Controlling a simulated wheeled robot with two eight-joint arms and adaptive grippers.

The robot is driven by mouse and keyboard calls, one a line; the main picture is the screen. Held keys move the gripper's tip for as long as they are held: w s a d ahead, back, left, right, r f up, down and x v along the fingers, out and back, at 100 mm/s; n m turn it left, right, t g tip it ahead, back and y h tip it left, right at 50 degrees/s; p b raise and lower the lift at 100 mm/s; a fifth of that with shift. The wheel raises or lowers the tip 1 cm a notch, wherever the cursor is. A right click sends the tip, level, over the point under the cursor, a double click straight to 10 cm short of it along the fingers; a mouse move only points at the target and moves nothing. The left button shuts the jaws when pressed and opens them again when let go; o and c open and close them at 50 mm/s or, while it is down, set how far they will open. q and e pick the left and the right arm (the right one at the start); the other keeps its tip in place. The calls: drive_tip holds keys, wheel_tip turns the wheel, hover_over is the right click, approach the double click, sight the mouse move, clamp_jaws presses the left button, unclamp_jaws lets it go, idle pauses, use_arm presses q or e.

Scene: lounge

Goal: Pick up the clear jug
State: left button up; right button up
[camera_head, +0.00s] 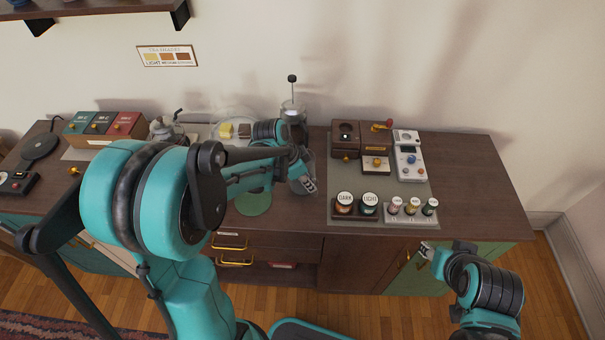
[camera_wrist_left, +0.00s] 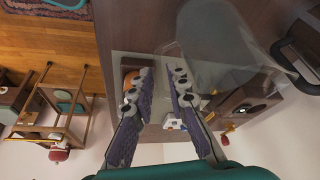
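The clear jug (camera_wrist_left: 225,45) is see-through with a dark handle; it fills the upper right of the left wrist view. In the head view it is mostly hidden behind my left gripper (camera_head: 309,184), and only a faint glassy edge (camera_head: 295,186) shows. My left gripper is open, its two purple-padded fingers (camera_wrist_left: 160,92) apart with nothing clearly between them. The jug shows just beyond and to the right of the fingertips in the wrist view; I cannot tell whether they touch. My right gripper (camera_head: 427,250) hangs in front of the cabinet; its finger opening is unclear.
A plunger pot (camera_head: 292,110) stands behind my left gripper. A tray of labelled jars (camera_head: 385,207), a brown grinder box (camera_head: 345,138) and a white device (camera_head: 408,155) stand to the right. A green round mat (camera_head: 253,203) lies left. The counter's right end (camera_head: 480,180) is clear.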

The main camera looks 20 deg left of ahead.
use_arm(q)
drive_tip(key=b+x, duration=0.1)
drive_tip(key=x, duration=0.5)
drive_tip(key=shift+f+b, duration=0.1)
drive_tip(key=shift+b, duration=0.3)
clamp_jaws()
